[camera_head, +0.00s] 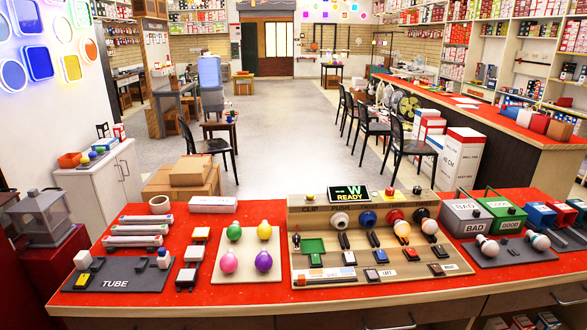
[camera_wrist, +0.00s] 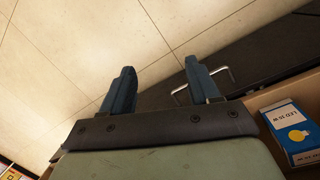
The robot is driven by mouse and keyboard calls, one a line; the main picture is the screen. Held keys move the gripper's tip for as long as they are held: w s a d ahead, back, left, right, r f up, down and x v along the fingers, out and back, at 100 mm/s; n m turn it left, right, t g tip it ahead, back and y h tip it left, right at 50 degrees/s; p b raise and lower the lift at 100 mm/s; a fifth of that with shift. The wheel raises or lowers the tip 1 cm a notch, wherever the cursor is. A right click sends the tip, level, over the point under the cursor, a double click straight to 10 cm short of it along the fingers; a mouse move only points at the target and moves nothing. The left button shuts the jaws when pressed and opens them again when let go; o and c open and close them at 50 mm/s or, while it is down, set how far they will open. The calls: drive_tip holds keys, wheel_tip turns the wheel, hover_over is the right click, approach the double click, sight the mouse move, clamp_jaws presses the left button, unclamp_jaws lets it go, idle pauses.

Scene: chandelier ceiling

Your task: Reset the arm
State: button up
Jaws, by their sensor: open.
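My gripper (camera_wrist: 158,82) shows in the wrist view with its two dark blue fingers spread apart and nothing between them. Behind the fingers are pale floor tiles and a dark panel with a metal handle (camera_wrist: 232,75). My gripper and arm are not seen in the head view.
A red-topped counter (camera_head: 250,290) carries a board of colored bulbs (camera_head: 232,258), a wooden test panel (camera_head: 330,280) with a "READY" display, a grey "TUBE" board (camera_head: 115,280), and BAD (camera_head: 464,217) and GOOD (camera_head: 502,215) boxes. A blue-and-white carton (camera_wrist: 294,130) lies right of my gripper.

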drive_tip(key=s+a+f+n+g, duration=0.1)
drive_tip(key=s+a+n+g, duration=0.1)
drive_tip(key=s+a, duration=0.7)
drive_tip(key=s+a+f+n+g, duration=0.1)
drive_tip(key=s+a+n+g, duration=0.1)
drive_tip(key=s+a, duration=0.6)
drive_tip(key=s+n, duration=0.1)
drive_tip(key=s, duration=0.4)
drive_tip(key=shift+a+g+y, duration=0.3)
drive_tip(key=shift+a+g, duration=0.05)
drive_tip(key=shift+g, duration=0.05)
drive_tip(key=shift+f, duration=0.1)
